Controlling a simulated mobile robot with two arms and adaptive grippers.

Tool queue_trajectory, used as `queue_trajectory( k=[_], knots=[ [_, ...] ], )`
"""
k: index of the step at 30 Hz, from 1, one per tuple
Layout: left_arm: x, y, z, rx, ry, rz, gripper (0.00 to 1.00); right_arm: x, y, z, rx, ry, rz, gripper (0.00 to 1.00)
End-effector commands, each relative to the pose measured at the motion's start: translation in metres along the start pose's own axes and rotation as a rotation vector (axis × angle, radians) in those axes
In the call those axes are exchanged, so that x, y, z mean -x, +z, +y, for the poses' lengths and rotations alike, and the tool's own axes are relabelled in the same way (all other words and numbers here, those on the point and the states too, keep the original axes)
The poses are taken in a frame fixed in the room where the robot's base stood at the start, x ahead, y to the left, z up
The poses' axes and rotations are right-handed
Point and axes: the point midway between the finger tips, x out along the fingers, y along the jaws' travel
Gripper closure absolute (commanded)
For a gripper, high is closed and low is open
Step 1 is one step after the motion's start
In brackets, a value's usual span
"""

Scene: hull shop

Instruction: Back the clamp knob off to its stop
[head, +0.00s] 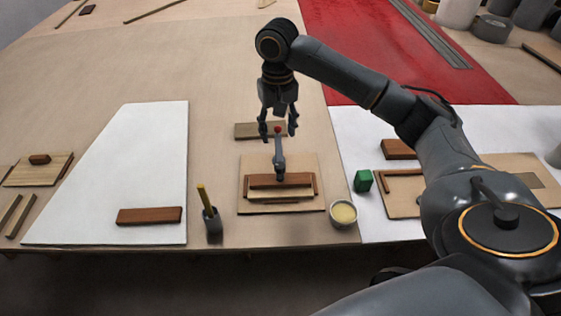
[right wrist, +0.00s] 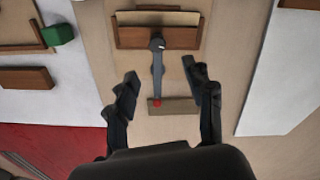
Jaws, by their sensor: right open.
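A grey clamp (head: 279,161) stands on a wooden fixture with brown blocks (head: 281,181), and its bar reaches away from the fixture. The red knob (head: 277,129) is at the bar's far end. The right wrist view also shows the grey clamp (right wrist: 157,68) and the red knob (right wrist: 157,103). My right gripper (head: 277,132) points down with its fingers spread, one on each side of the knob in the picture. In the right wrist view the open right gripper (right wrist: 160,72) shows clear gaps beside the clamp bar. I cannot tell its exact height above the knob. My left gripper is not in view.
A small brown board (head: 246,131) lies behind the clamp. A cup with a yellow stick (head: 212,224) stands left of the fixture, and a bowl (head: 343,213) and a green block (head: 363,181) stand to its right. The bench's far left is mostly clear.

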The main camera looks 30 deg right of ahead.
Motion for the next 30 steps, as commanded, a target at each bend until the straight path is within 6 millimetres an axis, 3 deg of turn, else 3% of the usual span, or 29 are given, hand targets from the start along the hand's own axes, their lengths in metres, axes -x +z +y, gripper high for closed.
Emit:
queue_trajectory(
  k=[5, 21, 30],
  knots=[
    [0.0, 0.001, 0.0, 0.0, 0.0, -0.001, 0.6, 0.005, -0.003, 0.009, -0.04, -0.001, -0.008, 0.48],
    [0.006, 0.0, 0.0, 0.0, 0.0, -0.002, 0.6, -0.097, -0.002, 0.008, -0.036, 0.0, -0.008, 0.48],
    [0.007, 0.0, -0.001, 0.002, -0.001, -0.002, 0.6, -0.126, -0.002, 0.007, -0.034, -0.001, -0.005, 0.48]
  ],
)
